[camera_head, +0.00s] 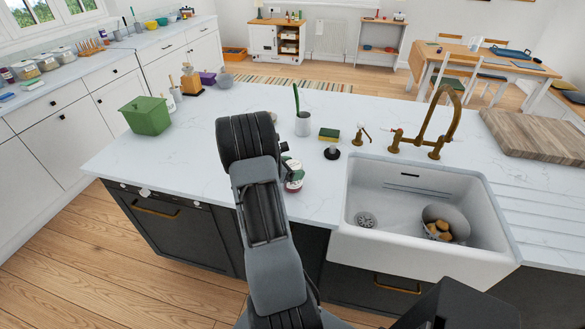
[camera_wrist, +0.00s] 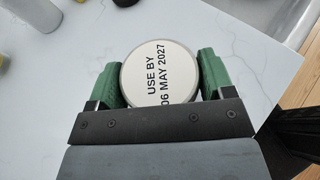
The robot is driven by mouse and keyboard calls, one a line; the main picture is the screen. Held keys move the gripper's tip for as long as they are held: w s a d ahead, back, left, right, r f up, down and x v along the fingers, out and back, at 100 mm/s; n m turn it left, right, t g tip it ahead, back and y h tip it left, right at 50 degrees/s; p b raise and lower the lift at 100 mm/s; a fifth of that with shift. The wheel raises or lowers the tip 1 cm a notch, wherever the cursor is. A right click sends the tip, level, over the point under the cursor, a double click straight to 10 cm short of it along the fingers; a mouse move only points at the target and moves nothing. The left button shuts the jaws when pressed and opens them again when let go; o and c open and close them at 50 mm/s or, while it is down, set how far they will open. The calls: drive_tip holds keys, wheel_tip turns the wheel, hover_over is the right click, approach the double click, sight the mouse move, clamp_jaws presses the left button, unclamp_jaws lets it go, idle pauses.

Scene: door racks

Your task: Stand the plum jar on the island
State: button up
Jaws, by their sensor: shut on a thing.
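My gripper (camera_wrist: 160,78) is shut on a jar with a pale round lid (camera_wrist: 158,72) printed "USE BY 06 MAY 2027". Green finger pads press on both sides of it in the wrist view. My fingers are mostly hidden in the head view.
A white sink (camera_head: 400,215) with a grey pot (camera_head: 457,217) lies to the right. A green box (camera_head: 146,118) stands at left; the marble between is clear.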

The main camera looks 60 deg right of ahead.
drive_tip(key=shift+f, duration=0.15)
drive_tip(key=o, duration=1.2)
drive_tip(key=shift+r, duration=0.25)
drive_tip(key=b+v, duration=0.3)
drive_tip(key=v, duration=0.8)
drive_tip(key=s+a+r+m+t+y, duration=0.1)
drive_tip(key=a+r+m+t+y, duration=0.1)
drive_tip(key=a, duration=0.9)
drive_tip(key=s+a+r+m+t+y, duration=0.2)
drive_tip(key=a+m+t+y, duration=0.3)
drive_tip(key=a, duration=0.7)
drive_tip(key=s+a+r+m+t+y, duration=0.2)
drive_tip(key=a+r+m+t+y, duration=0.1)
drive_tip(key=a, duration=0.8)
drive_tip(key=r+m+y, duration=0.1)
drive_tip(key=m+y, duration=0.1)
drive_tip(key=shift+s+a+m+t, duration=0.2)
drive_tip(key=shift+s+m+t, duration=0.05)
drive_tip(key=shift+m+t, duration=0.05)
